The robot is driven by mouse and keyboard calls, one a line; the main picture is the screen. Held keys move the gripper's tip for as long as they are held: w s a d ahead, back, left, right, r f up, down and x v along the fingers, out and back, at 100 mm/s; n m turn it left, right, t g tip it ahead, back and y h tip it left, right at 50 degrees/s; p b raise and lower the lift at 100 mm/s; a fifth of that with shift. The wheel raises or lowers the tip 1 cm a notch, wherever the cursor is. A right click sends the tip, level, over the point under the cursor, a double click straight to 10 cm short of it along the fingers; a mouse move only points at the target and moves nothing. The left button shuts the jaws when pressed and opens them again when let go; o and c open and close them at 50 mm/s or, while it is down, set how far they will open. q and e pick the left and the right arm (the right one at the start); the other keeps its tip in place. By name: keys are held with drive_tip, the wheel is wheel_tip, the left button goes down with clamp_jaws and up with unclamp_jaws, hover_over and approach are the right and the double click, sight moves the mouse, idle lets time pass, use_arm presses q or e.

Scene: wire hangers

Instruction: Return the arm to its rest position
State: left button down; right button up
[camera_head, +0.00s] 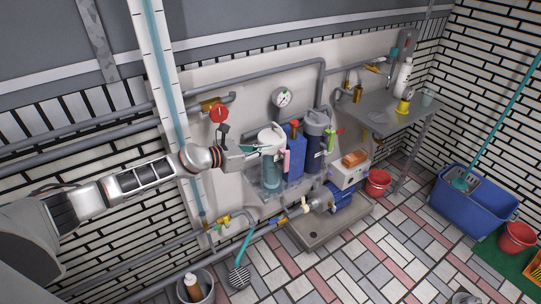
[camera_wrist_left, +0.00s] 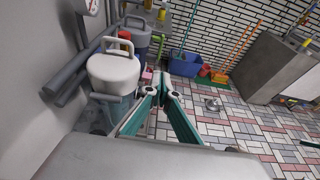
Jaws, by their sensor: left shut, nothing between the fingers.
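My left arm comes in from the left in the head view, stretched toward the wall. Its gripper (camera_head: 268,150) is in front of the white-capped teal canister (camera_head: 271,172). In the left wrist view the teal fingers of the gripper (camera_wrist_left: 160,84) meet at their tips, with nothing between them. The canister's white cap (camera_wrist_left: 113,72) stands just left of the fingers there. I cannot tell whether the fingers touch the canister. My right gripper is in neither view.
Pipes, a red valve (camera_head: 219,114) and a gauge (camera_head: 282,98) line the wall near the arm. A blue filter box (camera_head: 294,158) and a grey cylinder (camera_head: 315,140) stand beside the canister. A blue mop bucket (camera_head: 468,203) is at the right. The middle floor is largely clear.

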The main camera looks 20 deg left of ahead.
use_arm(q)
wheel_tip(320, 180, up, 4)
drive_tip(key=r+p, duration=0.1)
drive_tip(key=p, duration=0.1)
drive_tip(key=s+d+f+n+t, duration=0.2)
drive_tip(key=s+d+f+n, duration=0.7)
drive_tip(key=s+d+n, duration=0.6)
drive_tip(key=s+a+f+n+g+y, duration=0.1)
drive_tip(key=s+a+f+n+y, duration=0.2)
drive_tip(key=s+n, duration=0.7)
drive_tip(key=s+a+f+n+g+y, duration=0.1)
drive_tip(key=s+a+f+n+y, duration=0.2)
drive_tip(key=s+a+f+n, duration=0.4)
drive_tip(key=s+f+n, duration=0.3)
drive_tip(key=f+n, duration=0.2)
drive_tip(key=n, duration=0.2)
drive_tip(key=shift+s+g+y, duration=0.3)
drive_tip(key=shift+s, duration=0.1)
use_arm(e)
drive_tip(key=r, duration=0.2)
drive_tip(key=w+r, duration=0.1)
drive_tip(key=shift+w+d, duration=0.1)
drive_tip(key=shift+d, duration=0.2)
